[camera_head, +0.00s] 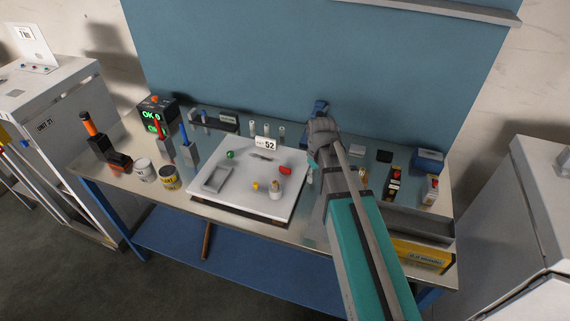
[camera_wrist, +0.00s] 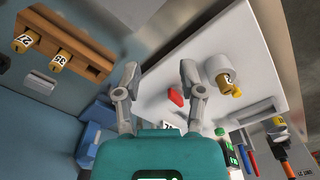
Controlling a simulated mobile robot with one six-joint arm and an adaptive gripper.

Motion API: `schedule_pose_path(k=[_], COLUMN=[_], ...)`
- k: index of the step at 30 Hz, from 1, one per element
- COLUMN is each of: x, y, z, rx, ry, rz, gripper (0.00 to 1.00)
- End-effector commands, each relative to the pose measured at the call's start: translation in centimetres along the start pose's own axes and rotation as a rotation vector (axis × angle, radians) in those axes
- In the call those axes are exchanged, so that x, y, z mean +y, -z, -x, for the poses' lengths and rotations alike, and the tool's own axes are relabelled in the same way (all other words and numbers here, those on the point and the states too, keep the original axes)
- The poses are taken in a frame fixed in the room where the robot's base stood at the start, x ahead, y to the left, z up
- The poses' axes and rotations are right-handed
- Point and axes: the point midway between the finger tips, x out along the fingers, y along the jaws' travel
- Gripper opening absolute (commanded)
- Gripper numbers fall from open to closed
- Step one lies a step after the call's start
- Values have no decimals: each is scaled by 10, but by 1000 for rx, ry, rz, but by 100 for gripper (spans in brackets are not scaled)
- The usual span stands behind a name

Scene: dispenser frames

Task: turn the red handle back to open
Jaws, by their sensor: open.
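A small red handle-like piece (camera_wrist: 176,97) shows between my fingers in the wrist view. In the head view it is at the right part of the white panel (camera_head: 226,152), and this red piece (camera_head: 285,170) lies low on the surface. A separate upright red stick (camera_head: 157,128) stands on a grey block at the left; I cannot tell which red part the task means. My gripper (camera_wrist: 160,72) is open, its two fingers apart with nothing held. It appears above the bench, near the panel's right side.
On the panel are a green knob (camera_head: 230,154), a white cylinder (camera_head: 275,191) and a grey tray (camera_head: 215,180). A blue stick (camera_head: 184,134) and cans (camera_head: 170,178) stand left. A black box (camera_head: 156,116) with green lit displays stands behind. A wooden rack (camera_wrist: 65,45) shows in the wrist view.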

Motion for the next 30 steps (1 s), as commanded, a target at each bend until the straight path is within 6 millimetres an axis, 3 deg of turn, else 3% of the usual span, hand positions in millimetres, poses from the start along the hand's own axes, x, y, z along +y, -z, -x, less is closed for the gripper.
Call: schedule_pose_path(k=[1, 6, 12, 17, 30], x=[1, -9, -21, -26, -26], y=[32, 98, 146, 157, 156], z=[13, 32, 43, 45, 43], rx=[0, 0, 0, 0, 1], ry=[0, 0, 0, 0, 0], rz=[81, 354, 571, 635, 637], gripper=[51, 51, 51, 51, 51])
